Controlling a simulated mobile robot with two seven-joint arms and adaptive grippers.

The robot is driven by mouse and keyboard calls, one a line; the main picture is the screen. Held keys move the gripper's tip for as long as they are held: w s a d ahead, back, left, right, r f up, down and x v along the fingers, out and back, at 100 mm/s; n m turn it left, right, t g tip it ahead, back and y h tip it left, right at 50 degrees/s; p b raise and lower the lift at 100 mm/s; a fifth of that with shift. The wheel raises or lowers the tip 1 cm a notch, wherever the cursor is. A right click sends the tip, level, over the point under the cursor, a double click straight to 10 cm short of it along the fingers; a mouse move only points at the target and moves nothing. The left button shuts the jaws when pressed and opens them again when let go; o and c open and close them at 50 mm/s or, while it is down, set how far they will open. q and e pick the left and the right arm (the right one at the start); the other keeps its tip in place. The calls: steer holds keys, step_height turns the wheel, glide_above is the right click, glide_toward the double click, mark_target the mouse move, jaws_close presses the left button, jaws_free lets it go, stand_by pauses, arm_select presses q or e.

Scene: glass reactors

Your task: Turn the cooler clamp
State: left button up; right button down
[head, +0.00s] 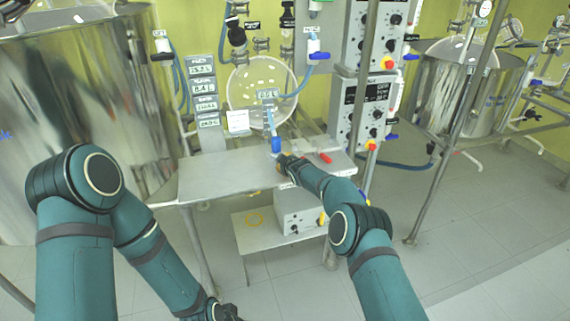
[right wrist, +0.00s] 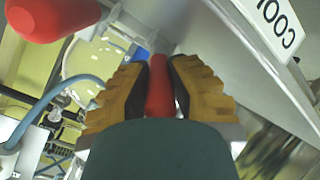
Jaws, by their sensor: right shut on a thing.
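A red handle (right wrist: 160,95), beside a white label with the letters "COO" (right wrist: 282,22), sits between the yellow-and-black fingers of my right gripper (right wrist: 160,88) in the right wrist view. My right gripper is shut on this red handle, which I take to be the cooler clamp. In the head view my right gripper (head: 284,164) is at the right part of the steel table, and it hides the held handle. My left gripper (head: 224,312) is low at the bottom edge of the head view, away from the table, and its fingers are too unclear to read.
A second red handle (head: 325,157) lies right of my right gripper; a red handle also shows close by in the right wrist view (right wrist: 50,18). A blue fitting (head: 276,145) stands just behind the gripper. The steel table (head: 215,178) is bare on its left. Large steel vessels (head: 85,110) flank it.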

steer(key=shift+f, duration=0.1)
stand_by(0.5)
steer(key=c, duration=0.8)
jaws_free()
